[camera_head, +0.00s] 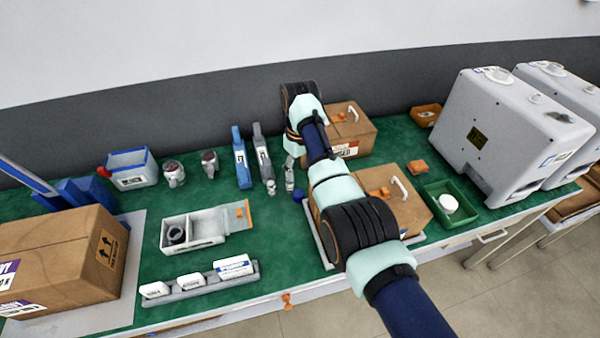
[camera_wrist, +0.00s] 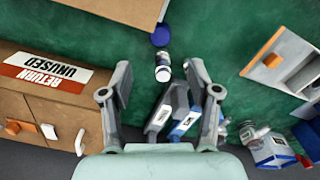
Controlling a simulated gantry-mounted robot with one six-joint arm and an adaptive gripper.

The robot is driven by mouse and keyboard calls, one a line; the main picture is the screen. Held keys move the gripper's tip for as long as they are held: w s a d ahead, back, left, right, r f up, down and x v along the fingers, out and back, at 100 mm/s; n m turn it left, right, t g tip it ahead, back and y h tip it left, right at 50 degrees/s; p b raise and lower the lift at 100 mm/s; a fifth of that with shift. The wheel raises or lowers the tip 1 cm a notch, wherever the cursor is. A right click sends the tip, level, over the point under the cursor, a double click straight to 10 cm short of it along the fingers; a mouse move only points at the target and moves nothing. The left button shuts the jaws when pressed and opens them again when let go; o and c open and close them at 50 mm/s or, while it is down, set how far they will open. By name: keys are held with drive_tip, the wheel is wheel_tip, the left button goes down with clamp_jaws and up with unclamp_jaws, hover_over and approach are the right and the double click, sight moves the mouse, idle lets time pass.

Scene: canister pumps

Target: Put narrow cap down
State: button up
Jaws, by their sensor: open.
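My gripper (camera_wrist: 160,78) is open, with its two fingers wide apart in the wrist view. Nothing is held between them. A small round blue piece (camera_wrist: 160,36) lies on the green mat beyond the fingertips; it also shows in the head view (camera_head: 298,196). It may be the narrow cap, but I cannot tell for sure. A small white and dark cylindrical piece (camera_wrist: 163,67) appears between the fingertips in the wrist view, apart from both fingers.
A blue tool (camera_head: 241,160) and a grey tool (camera_head: 263,158) stand close by. A grey divided box (camera_head: 205,242) holds a dark ring. A green tray (camera_head: 432,193) holds a white round piece. Cardboard cartons stand at left (camera_head: 65,265) and right. Some mat is clear.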

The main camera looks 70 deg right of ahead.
idle(0.4)
